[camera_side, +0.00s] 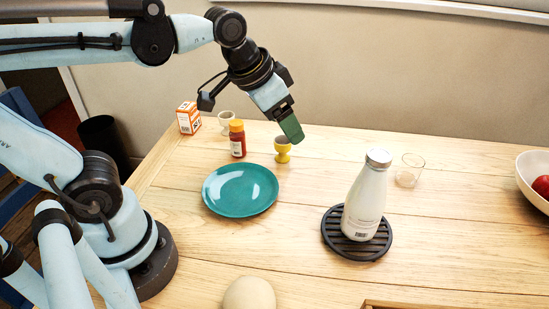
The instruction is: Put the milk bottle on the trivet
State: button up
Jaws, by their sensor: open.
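The white milk bottle (366,200) with a grey cap stands upright on the black slatted trivet (331,236), on the right half of the wooden table. Its base rests within the trivet's rim. My gripper (293,131) is open and empty, up and to the left of the bottle, apart from it. It is above the far part of the table, near the yellow egg cup, with its green fingertip pointing down to the right.
A teal plate (240,190) lies left of the trivet. Behind it stand a yellow egg cup (282,151), a red jar (237,140), a pale cup (227,122) and an orange box (188,118). A clear glass (409,170) stands behind the bottle. A white bowl (533,178) is far right.

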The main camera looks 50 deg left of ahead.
jog(key=s+a+f+n+t, duration=0.1)
jog(key=s+a+f+n, duration=0.1)
jog(key=s+a+f, duration=0.1)
jog(key=shift+f+y, duration=0.3)
jog(key=shift+f, duration=0.6)
